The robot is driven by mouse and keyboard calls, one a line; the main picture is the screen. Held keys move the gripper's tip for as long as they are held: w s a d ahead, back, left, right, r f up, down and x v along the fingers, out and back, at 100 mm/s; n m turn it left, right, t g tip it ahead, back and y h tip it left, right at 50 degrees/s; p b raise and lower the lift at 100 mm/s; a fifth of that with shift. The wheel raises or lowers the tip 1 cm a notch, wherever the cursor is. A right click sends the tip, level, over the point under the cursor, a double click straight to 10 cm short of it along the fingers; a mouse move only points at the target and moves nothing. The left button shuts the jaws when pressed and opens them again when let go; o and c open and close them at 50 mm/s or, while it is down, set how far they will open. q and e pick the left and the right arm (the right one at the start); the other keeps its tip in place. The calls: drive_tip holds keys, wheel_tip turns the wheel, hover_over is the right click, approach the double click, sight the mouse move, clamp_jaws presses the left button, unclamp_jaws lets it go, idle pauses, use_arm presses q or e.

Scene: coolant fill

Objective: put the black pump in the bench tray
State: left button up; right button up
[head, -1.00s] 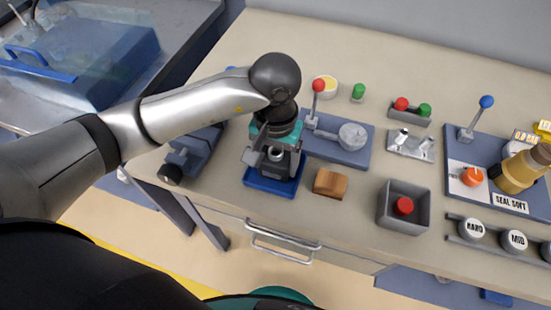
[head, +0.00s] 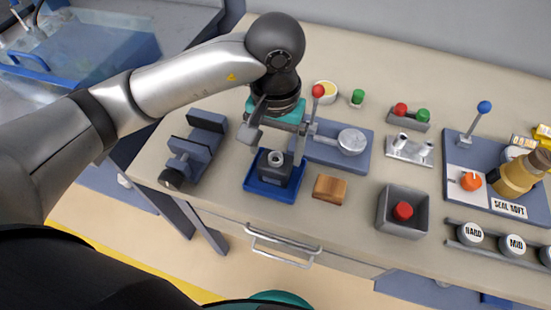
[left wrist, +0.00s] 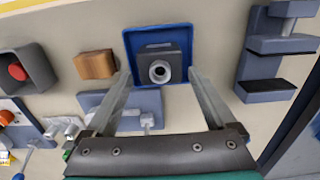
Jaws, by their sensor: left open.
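The black pump (head: 274,168), a dark block with a round grey port on top, sits upright in the blue bench tray (head: 260,190) near the bench's front edge. In the left wrist view the pump (left wrist: 158,66) lies inside the rim of the tray (left wrist: 134,42). My left gripper (head: 275,143) is open and empty above the pump, its two fingers apart. In the left wrist view its fingers (left wrist: 157,76) spread to either side of the pump, apart from it. My right gripper is not in view.
A dark vise-like fixture (head: 195,150) stands left of the tray. A blue plate with a red-knobbed lever (head: 318,92) is behind, to the right. A wooden block (head: 330,189) and a grey box (head: 404,224) with a red part are to the right.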

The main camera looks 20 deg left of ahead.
sight(275, 160)
use_arm(q)
wheel_tip(275, 160, up, 6)
drive_tip(key=shift+f, duration=0.15)
idle(0.6)
